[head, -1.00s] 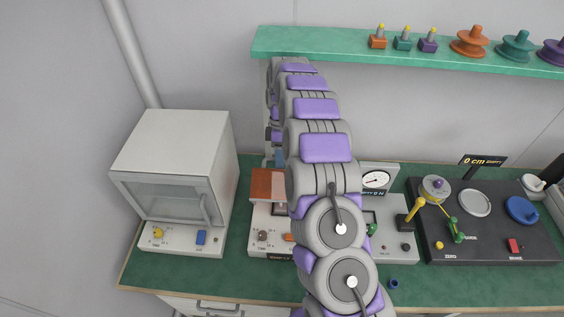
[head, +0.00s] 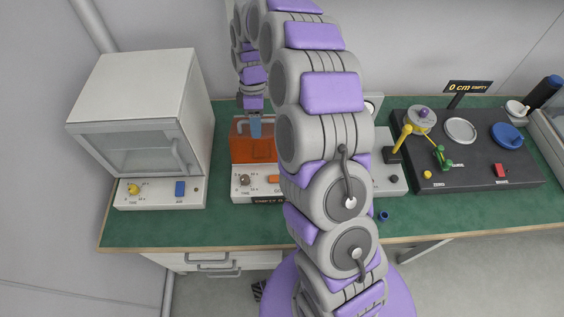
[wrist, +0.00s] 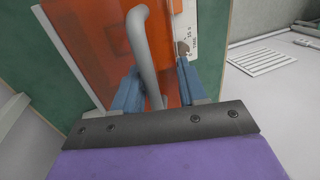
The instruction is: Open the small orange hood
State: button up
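The small orange hood (head: 240,152) is a translucent orange box on a white base at the left-middle of the bench in the head view. My gripper (head: 256,130) is at its upper part. In the wrist view the orange hood (wrist: 108,50) fills the upper middle, and its grey bar handle (wrist: 143,45) runs between the two blue fingers of my gripper (wrist: 156,70). The fingers are apart on either side of the handle, with a visible gap on the right. Contact on the left side is unclear. My arm covers the hood's right part in the head view.
A white oven-like box (head: 140,110) stands close on the left. On the right is a black panel (head: 470,175) with yellow, green and blue parts. A small blue ring (head: 384,216) lies near the bench's front edge. The green bench front (head: 200,230) is mostly clear.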

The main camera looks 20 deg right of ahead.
jog(key=shift+s+a+f+t+b, duration=0.1)
jog(key=shift+s+f+t+b, duration=0.3)
jog(key=shift+f+t+b, duration=0.25)
jog(key=w+d+r+p, duration=0.1)
jog(key=w+r+p, duration=0.1)
jog(key=r, duration=0.7)
jog(key=w+r+p, duration=0.2)
jog(key=r, duration=0.7)
jog(key=s+f+m+b, duration=0.1)
jog(key=s+m, duration=0.3)
jog(key=s, duration=0.8)
jog(key=s+a+f+m+b, duration=0.1)
jog(key=s+m+b, duration=0.3)
jog(key=s, duration=0.9)
jog(key=shift+f+m+h, duration=0.25)
jog(key=shift+m+h, duration=0.05)
jog(key=shift+c, duration=0.5)
